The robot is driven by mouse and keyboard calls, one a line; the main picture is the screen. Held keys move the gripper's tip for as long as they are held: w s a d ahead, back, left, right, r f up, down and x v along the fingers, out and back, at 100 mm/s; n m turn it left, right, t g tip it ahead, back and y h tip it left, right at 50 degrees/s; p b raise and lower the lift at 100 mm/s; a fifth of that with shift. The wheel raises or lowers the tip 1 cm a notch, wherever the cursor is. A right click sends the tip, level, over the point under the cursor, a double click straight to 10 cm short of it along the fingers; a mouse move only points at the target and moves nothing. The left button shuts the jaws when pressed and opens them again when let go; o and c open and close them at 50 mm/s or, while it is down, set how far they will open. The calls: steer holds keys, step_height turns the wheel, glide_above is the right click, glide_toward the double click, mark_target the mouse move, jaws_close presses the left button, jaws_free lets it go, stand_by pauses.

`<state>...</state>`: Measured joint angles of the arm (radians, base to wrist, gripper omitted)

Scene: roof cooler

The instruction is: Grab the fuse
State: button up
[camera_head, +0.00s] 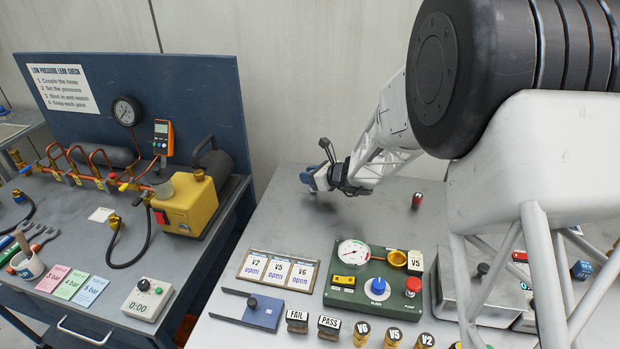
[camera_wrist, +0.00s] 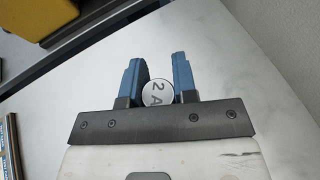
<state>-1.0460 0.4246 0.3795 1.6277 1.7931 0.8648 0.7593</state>
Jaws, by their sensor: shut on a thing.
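My gripper (camera_head: 318,172) is at the back of the grey table in the head view. In the wrist view, its two blue fingers (camera_wrist: 155,72) are shut on a fuse (camera_wrist: 158,93). The fuse shows a round silvery end marked "2 A" between the fingers. Its body is hidden in the wrist view, and I cannot make the fuse out in the head view. A small red cylinder (camera_head: 416,200) with a dark band stands apart on the table, right of the gripper.
A green pump panel (camera_head: 370,285) with a gauge stands nearer the front. A framed "open" card board (camera_head: 278,270) sits left of it. Stamps (camera_head: 297,322) are in front. A blue workbench (camera_head: 95,225) with a yellow pump (camera_head: 185,205) stands left. The table around my gripper is clear.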

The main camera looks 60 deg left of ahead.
steer(key=shift+r, duration=0.45)
step_height(320, 180, up, 2)
steer(key=shift+r, duration=0.1)
steer(key=s+d, duration=0.3)
steer(key=d, duration=0.4)
steer(key=s+d+r, duration=0.1)
steer(key=s+d, duration=0.2)
steer(key=d, duration=0.4)
steer(key=shift+s+d, duration=0.15)
steer(key=shift+d, duration=0.2)
